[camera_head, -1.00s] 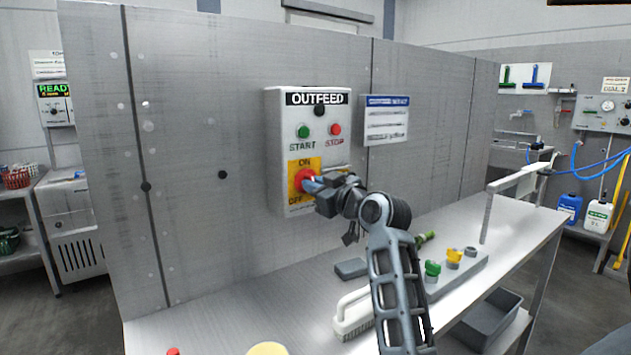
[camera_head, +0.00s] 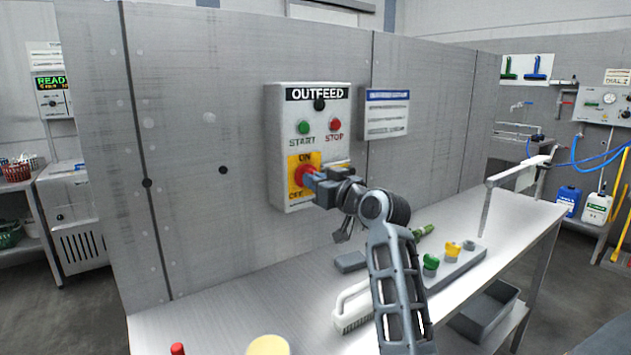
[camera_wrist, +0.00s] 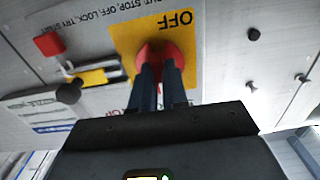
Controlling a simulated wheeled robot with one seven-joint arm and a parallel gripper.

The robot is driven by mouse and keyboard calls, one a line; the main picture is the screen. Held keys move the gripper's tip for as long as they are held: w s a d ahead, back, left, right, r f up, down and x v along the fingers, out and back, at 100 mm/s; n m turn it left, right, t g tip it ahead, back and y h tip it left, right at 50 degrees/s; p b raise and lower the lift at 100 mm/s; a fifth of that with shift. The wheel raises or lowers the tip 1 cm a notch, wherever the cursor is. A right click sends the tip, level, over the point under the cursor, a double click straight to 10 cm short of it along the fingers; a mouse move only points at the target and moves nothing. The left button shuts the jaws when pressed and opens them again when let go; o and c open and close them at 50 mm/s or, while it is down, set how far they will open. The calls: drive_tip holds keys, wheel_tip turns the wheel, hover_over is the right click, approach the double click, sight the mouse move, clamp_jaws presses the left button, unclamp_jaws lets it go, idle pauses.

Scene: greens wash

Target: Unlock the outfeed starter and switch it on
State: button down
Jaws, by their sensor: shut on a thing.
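The grey OUTFEED starter box (camera_head: 276,140) is fixed to the metal wall panel. Its red rotary handle (camera_head: 303,176) sits on a yellow plate (camera_head: 293,163) marked ON at the top and OFF below. My gripper (camera_head: 314,181) is shut on the handle. In the wrist view, upside down, my gripper (camera_wrist: 161,75) pinches the red handle (camera_wrist: 158,48) over the OFF lettering. A yellow bar with grey ends (camera_wrist: 95,76) and a red block (camera_wrist: 49,44) show beside the plate; I cannot tell whether either is a lock. The handle's exact angle is partly hidden.
Above the handle are a green START button (camera_head: 304,128) and a red STOP button (camera_head: 335,125). A notice (camera_head: 387,114) hangs to the right. The bench (camera_head: 235,318) below carries a white brush (camera_head: 352,305) and a grey block with coloured knobs (camera_head: 455,262).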

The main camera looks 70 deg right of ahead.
drive_tip(key=c, duration=1.1)
unclamp_jaws()
drive_tip(key=shift+c, duration=0.2)
drive_tip(key=b+v, duration=0.1)
drive_tip(key=v, duration=0.7)
drive_tip(key=shift+w+d, duration=0.1)
drive_tip(key=s+a+f+y, duration=0.1)
drive_tip(key=a+f, duration=0.5)
drive_tip(key=a, duration=0.1)
drive_tip(key=s+a+f+n+y, duration=0.1)
drive_tip(key=a+f, duration=0.5)
drive_tip(key=s+a+f+y, duration=0.1)
drive_tip(key=a+f, duration=0.5)
drive_tip(key=a, duration=0.1)
drive_tip(key=shift+a+n, duration=0.3)
drive_tip(key=s+a+f+n+y, duration=0.1)
drive_tip(key=s+a+n+y, duration=0.3)
drive_tip(key=s+a, duration=1.5)
drive_tip(key=y, duration=0.2)
drive_tip(key=shift+f+n+y, duration=0.3)
drive_tip(key=shift+n, duration=0.1)
